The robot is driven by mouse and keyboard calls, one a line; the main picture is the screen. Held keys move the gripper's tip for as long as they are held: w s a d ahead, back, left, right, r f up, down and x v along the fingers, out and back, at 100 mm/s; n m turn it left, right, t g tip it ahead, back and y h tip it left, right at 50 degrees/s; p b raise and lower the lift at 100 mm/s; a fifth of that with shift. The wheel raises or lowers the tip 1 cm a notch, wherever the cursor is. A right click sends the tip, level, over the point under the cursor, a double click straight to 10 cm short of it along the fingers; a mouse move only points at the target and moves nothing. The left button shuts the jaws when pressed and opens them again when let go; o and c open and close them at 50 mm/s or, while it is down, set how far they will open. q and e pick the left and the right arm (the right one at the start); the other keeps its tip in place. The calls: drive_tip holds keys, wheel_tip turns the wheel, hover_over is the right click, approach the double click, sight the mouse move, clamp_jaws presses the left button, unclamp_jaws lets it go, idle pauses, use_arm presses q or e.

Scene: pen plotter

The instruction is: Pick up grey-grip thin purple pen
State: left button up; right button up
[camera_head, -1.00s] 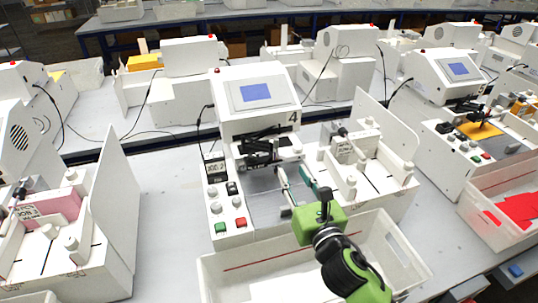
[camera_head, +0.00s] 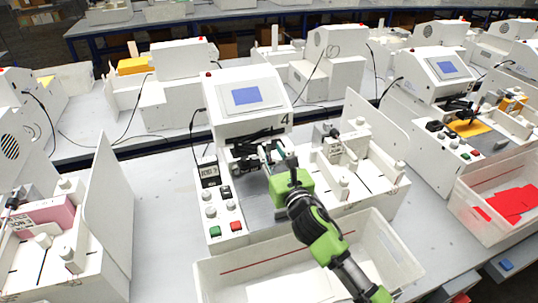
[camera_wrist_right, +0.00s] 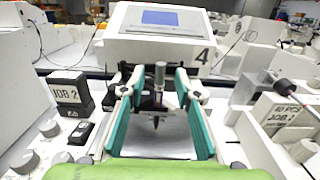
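My right gripper (camera_head: 270,157) reaches into the front of the plotter marked 4 (camera_head: 242,97). In the right wrist view its two teal-lined fingers (camera_wrist_right: 158,115) stand wide apart. A thin pen with a grey upper part (camera_wrist_right: 159,75) stands upright between the fingers, tip down, in the plotter's carriage area. It looks apart from both fingers. In the head view the gripper and the plotter's dark carriage hide the pen. My left gripper is not in view.
A white bin (camera_head: 310,262) stands in front of plotter 4. The control panel with knobs and red and green buttons (camera_head: 222,215) is left of my gripper. A white fixture with an upright panel (camera_head: 378,130) is to the right. A JOB 2 display (camera_wrist_right: 68,90) stands close on the left.

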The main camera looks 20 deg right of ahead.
sight(270, 148)
drive_tip(key=w, duration=0.3)
drive_tip(key=shift+w, duration=0.2)
drive_tip(key=shift+s, duration=0.15)
clamp_jaws()
